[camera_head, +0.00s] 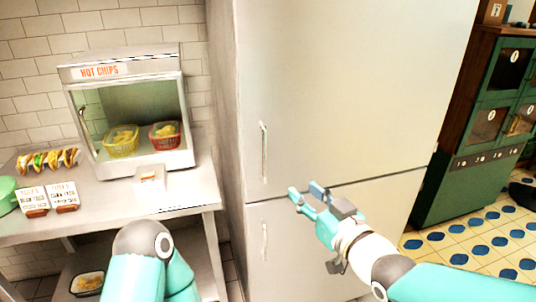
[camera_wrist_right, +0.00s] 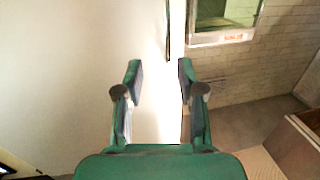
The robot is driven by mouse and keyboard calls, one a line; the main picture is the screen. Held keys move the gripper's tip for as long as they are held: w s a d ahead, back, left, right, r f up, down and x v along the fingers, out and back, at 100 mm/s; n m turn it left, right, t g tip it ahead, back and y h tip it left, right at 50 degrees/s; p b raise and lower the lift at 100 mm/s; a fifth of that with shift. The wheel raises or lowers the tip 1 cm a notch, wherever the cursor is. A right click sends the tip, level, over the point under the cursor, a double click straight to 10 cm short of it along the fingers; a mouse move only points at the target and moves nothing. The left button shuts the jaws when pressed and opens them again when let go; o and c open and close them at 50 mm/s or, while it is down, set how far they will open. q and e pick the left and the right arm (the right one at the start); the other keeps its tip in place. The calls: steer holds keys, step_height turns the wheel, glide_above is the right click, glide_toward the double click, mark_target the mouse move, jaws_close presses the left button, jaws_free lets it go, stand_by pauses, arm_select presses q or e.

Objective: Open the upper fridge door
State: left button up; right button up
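The upper fridge door (camera_head: 345,90) is a tall pale panel and looks shut. Its slim vertical handle (camera_head: 264,152) is near the door's left edge. My right gripper (camera_head: 305,191) is open and empty, in front of the fridge near the seam between the doors, right of and lower than the handle. In the right wrist view the two fingers of the gripper (camera_wrist_right: 160,72) are apart with nothing between them. A thin dark upright bar, probably the handle (camera_wrist_right: 168,35), shows beyond the fingertips. My left arm shows at the bottom left, but its gripper is out of view.
The lower fridge door (camera_head: 325,245) has its own handle (camera_head: 264,242). Left of the fridge, a metal counter (camera_head: 185,196) carries a hot chips warmer (camera_head: 120,72) and food. A green cabinet (camera_head: 470,165) stands at right, with tiled floor (camera_head: 470,240) before it.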

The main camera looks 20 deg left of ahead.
steer(key=shift+y, duration=0.3)
steer(key=p+x, duration=0.2)
steer(key=x, duration=0.3)
steer(key=r+p+x, duration=0.1)
steer(key=x, duration=0.5)
steer(key=r+p+x, duration=0.1)
steer(key=p+x, duration=0.1)
steer(key=x, duration=0.4)
steer(key=shift+s+a+r+p, duration=0.1)
steer(key=shift+s+a+p, duration=0.15)
steer(key=shift+a+p, duration=0.1)
steer(key=shift+d, duration=0.1)
jaws_close()
